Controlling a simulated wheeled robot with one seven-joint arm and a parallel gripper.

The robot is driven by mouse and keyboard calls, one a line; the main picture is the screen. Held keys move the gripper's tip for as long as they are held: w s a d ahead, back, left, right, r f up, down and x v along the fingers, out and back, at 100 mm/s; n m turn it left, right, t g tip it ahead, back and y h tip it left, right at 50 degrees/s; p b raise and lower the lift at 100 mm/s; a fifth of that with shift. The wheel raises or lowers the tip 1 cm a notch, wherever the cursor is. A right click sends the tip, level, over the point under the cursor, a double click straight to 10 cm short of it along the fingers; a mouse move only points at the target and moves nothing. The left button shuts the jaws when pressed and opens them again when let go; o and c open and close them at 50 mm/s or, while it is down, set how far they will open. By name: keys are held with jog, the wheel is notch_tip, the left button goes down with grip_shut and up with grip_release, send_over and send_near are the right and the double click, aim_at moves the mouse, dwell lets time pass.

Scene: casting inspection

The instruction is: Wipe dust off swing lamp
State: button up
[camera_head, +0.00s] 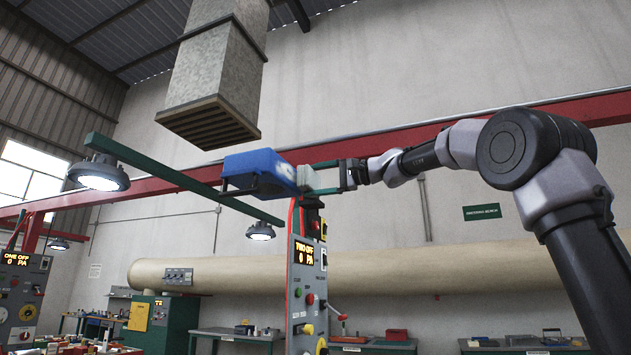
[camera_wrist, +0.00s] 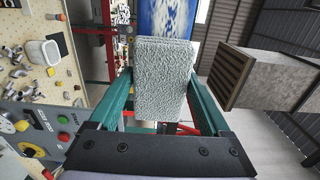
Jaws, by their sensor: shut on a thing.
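My gripper (camera_head: 325,178) is shut on a pale grey, rough-textured wiping block (camera_wrist: 165,85); the block also shows in the head view (camera_head: 307,179). A blue box-like housing (camera_head: 255,170), likely the swing lamp's head, is just left of the block, with a black bracket at its left. A whitish, dusty-looking patch marks its right face. In the wrist view the blue housing (camera_wrist: 166,16) lies straight beyond the block, with white patches. The block overlaps its edge; I cannot tell whether they touch. The block hides part of the right face.
A green beam (camera_head: 170,172) with round hanging lamps (camera_head: 99,174) runs behind the blue housing. A square grated duct (camera_head: 208,118) hangs above. A control post (camera_head: 305,285) stands below. A red beam (camera_head: 440,133) crosses the wall.

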aim_at(309, 175)
jog(key=shift+w+a, duration=0.25)
jog(key=shift+a, duration=0.45)
jog(key=shift+s+a, duration=0.25)
jog(key=shift+s, duration=0.7)
jog(key=shift+s+a, duration=0.25)
jog(key=shift+s, duration=0.7)
jog(key=shift+s+a, duration=0.7)
jog(key=shift+s, duration=1.05)
jog(key=shift+s+a, duration=0.75)
jog(key=shift+s, duration=1.05)
jog(key=shift+s+a, duration=0.7)
jog(key=shift+s, duration=1.05)
jog(key=shift+w+d, duration=0.9)
jog(key=shift+w, duration=1.5)
jog(key=shift+w+d, duration=0.9)
jog(key=shift+w, duration=1.55)
jog(key=shift+w+d, duration=0.9)
jog(key=shift+w, duration=1.5)
jog(key=shift+v, duration=3)
